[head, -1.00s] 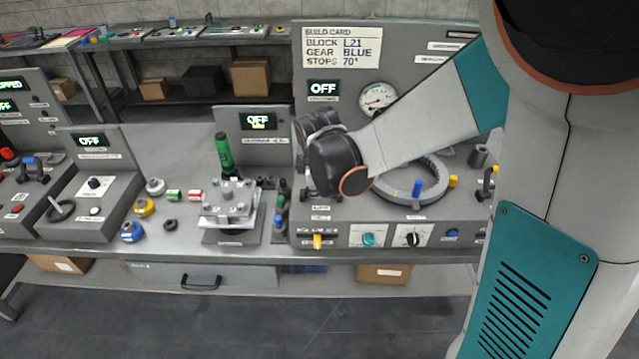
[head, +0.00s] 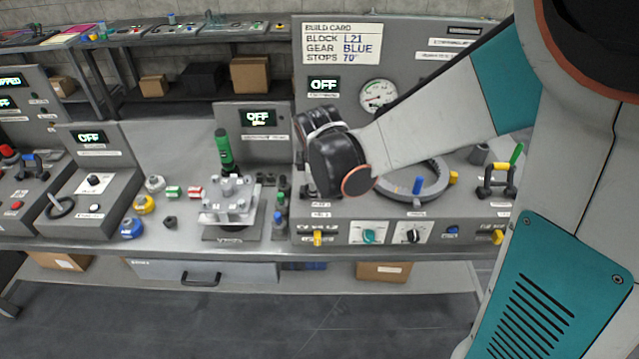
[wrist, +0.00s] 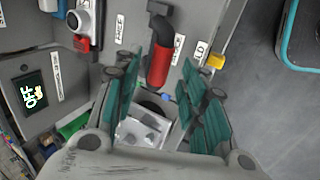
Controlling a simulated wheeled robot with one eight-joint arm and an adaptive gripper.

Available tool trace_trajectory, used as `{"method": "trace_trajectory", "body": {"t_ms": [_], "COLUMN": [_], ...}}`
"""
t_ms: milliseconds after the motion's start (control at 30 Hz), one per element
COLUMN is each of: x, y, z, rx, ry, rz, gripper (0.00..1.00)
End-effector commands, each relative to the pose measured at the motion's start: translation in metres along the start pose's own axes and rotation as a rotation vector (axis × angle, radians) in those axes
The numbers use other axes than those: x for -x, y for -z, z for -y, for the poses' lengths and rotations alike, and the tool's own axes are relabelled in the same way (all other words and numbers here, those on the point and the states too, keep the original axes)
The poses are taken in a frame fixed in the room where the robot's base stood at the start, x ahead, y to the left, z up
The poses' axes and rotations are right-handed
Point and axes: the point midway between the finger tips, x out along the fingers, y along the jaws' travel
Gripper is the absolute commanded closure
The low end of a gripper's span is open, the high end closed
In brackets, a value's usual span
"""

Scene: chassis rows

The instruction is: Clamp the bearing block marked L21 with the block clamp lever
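A lever with a red grip (wrist: 158,67) on a black arm shows in the wrist view, next to labels too small to read. My gripper (wrist: 157,72) has its teal fingers spread, with the red grip between the fingertips and gaps on both sides. In the head view my wrist covers this lever and the fingers. The build card (head: 341,44) reads block L21, gear blue, stops 70°. I cannot make out a bearing block marked L21 in either view. A grey metal fixture (head: 229,203) stands left of the card's station; light metal parts (wrist: 140,130) show below the fingers.
A ring (head: 408,190) with a blue peg and a gauge (head: 378,95) are on the station. A green-topped post (head: 223,150) stands behind the fixture. Small coloured parts (head: 146,205) lie on the bench to its left. A yellow knob (wrist: 216,61) is right of the fingers.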

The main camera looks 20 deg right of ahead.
Motion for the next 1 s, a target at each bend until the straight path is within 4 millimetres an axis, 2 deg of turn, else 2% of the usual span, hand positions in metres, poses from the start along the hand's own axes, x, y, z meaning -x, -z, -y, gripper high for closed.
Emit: {"method": "trace_trajectory", "body": {"t_ms": [400,600,800,1000], "x": [0.068,0.095,0.107,0.108], "y": [-0.001,0.0,-0.001,-0.001], "z": [0.002,0.002,0.002,0.002], "rx": [0.001,0.002,0.001,0.0], "ry": [0.0,0.001,0.001,0.001], "rz": [0.0,-0.001,0.0,0.0], "gripper": [0.61,0.61,0.61,0.61]}}
